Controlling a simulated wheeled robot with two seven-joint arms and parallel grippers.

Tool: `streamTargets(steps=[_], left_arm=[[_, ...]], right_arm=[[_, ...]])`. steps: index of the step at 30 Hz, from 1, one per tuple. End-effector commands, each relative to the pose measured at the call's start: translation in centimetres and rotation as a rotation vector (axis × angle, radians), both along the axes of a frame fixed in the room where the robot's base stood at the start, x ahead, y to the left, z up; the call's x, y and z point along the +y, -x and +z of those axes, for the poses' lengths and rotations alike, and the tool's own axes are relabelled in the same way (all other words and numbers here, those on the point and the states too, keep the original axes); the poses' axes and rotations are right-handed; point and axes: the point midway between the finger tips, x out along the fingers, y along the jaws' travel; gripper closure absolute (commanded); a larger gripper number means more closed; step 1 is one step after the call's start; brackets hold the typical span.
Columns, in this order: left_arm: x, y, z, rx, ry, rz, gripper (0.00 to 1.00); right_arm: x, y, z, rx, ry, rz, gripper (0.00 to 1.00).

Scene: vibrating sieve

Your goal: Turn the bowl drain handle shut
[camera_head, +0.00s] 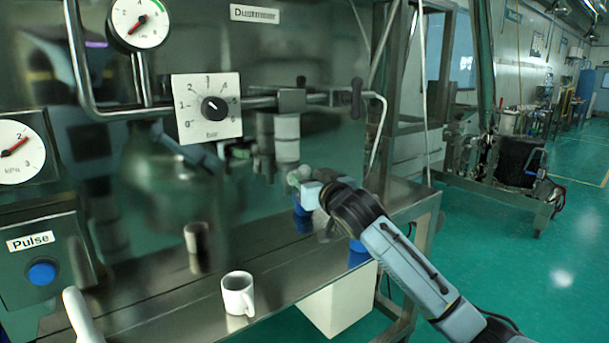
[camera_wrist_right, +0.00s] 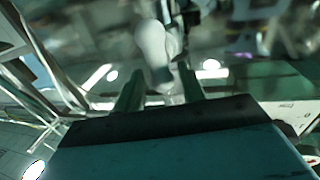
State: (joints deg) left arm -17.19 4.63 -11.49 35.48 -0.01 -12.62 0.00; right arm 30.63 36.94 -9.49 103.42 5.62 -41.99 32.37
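My right gripper (camera_head: 303,182) comes in from the right above the steel ledge, below the piping by the grey cylindrical fitting (camera_head: 287,138). In the right wrist view its two fingers (camera_wrist_right: 161,82) stand apart. A pale, rounded, handle-like piece (camera_wrist_right: 154,45) lies ahead of the fingers, its narrow end reaching toward the gap between them. I take it for the bowl drain handle, though the blur leaves this unsure. I cannot tell whether the fingers touch it. In the head view the gripper hides most of that spot.
A white mug (camera_head: 236,295) stands on the steel ledge (camera_head: 180,326), left of my right gripper. Above are a bar dial (camera_head: 210,108) and a dark valve lever (camera_head: 357,97). A Pulse panel with a blue button (camera_head: 42,273) is at left. Green floor (camera_head: 520,265) is open at right.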

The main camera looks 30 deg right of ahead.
Motion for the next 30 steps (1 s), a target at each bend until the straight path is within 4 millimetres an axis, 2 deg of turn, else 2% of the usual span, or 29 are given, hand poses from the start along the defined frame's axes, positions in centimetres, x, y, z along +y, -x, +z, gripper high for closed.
streamTargets(steps=[6, 17, 27, 30], left_arm=[[0.0, 0.0, 0.2, 0.000, 0.001, 0.000, 0.64], [-0.1, 0.0, 0.2, -0.001, 0.001, 0.000, 0.64], [-0.1, 0.0, 0.2, -0.001, 0.001, 0.001, 0.64], [-0.1, 0.0, 0.2, -0.001, 0.001, 0.001, 0.64]], right_arm=[[-0.3, -1.9, 0.0, 0.001, 0.000, -0.001, 0.60], [-0.3, -2.3, 0.0, 0.000, 0.001, 0.000, 0.60], [-0.3, -2.3, 0.0, 0.001, 0.000, 0.000, 1.00], [-0.3, -2.3, 0.0, 0.001, 0.002, 0.000, 1.00]])
